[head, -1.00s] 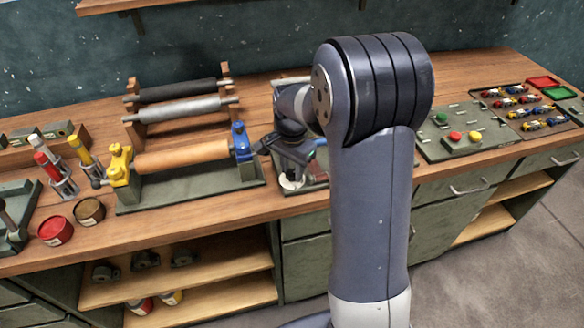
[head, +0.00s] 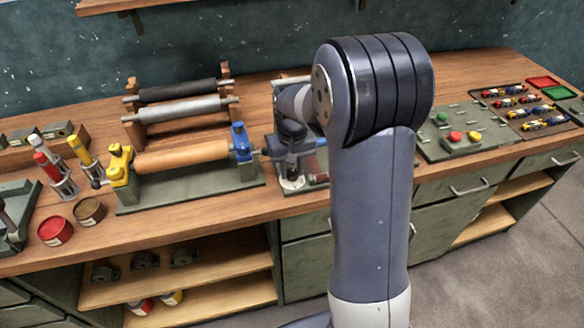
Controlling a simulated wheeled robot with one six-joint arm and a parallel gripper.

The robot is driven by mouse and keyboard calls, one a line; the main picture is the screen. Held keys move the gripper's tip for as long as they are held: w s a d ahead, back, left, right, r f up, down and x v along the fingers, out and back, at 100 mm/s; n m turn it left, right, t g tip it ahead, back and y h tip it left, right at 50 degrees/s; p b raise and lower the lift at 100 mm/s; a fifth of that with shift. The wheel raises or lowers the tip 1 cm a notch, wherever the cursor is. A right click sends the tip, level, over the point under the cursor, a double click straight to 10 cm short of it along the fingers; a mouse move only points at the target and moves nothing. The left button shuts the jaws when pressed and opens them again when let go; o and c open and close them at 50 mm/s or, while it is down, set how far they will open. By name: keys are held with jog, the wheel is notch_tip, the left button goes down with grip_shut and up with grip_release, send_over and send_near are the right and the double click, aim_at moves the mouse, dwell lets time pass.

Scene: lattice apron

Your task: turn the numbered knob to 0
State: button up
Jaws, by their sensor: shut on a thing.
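The numbered knob's pale dial (head: 292,184) shows low on the dark panel just left of my arm. My gripper (head: 291,170) points down over it and is shut on the knob. My wrist and gripper hide most of the knob, and my arm hides much of the panel. The numbers and the pointer are too small to read, so I cannot tell the setting.
Left of my gripper stands a roller stand (head: 190,155) with a blue clamp (head: 241,142) close by. A button board (head: 437,147) and a tray of small coloured parts (head: 515,105) lie to the right. Ink tins (head: 55,230) stand at the left front.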

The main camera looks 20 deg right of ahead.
aim_at(292, 172)
jog(key=n, duration=0.3)
jog(key=shift+n, duration=2.3)
jog(key=o, duration=1)
notch_tip(292, 172, up, 11)
jog(key=shift+f+b, duration=0.1)
jog(key=shift+b, duration=0.2)
jog(key=shift+f, duration=0.1)
